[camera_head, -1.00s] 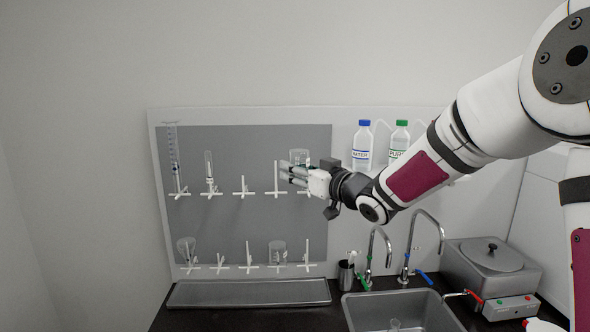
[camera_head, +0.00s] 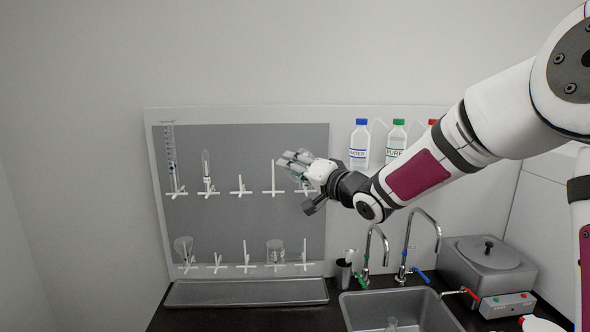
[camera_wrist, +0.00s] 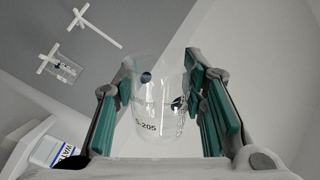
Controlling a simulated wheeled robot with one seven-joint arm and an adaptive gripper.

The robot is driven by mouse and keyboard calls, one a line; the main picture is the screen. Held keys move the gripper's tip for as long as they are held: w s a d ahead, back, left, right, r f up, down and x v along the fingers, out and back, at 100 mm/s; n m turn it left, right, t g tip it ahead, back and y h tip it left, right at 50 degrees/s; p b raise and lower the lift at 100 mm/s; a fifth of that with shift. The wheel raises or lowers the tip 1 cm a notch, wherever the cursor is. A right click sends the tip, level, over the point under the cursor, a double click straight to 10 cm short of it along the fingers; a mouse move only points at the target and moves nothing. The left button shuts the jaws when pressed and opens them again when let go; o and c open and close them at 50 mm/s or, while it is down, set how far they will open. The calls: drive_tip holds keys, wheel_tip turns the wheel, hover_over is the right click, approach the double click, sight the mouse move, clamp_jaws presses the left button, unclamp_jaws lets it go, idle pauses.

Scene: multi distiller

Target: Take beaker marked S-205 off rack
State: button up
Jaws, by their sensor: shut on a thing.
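The clear glass beaker marked S-205 (camera_wrist: 158,112) sits between my gripper's green-padded fingers in the wrist view, its printed label facing the camera. My gripper (camera_wrist: 162,68) is shut on its sides. In the head view my gripper (camera_head: 290,160) is in front of the upper right part of the grey peg rack (camera_head: 240,150). The beaker is hard to make out there among the fingers. A white peg shows just below the gripper.
A beaker (camera_head: 275,252) and a flask (camera_head: 184,249) hang on the lower pegs. A tube (camera_head: 206,172) and a graduated cylinder (camera_head: 171,155) stand at upper left. Water bottles (camera_head: 359,145) are right of the rack. A tray (camera_head: 245,292) and sink (camera_head: 398,312) lie below.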

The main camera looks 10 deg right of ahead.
drive_tip(key=m, duration=0.6)
drive_tip(key=shift+m, duration=0.3)
drive_tip(key=m, duration=0.5)
drive_tip(key=shift+d+m, duration=0.1)
drive_tip(key=shift+m, duration=0.3)
drive_tip(key=m, duration=0.6)
drive_tip(key=shift+m, duration=0.3)
drive_tip(key=m, duration=0.6)
drive_tip(key=shift+m, duration=0.4)
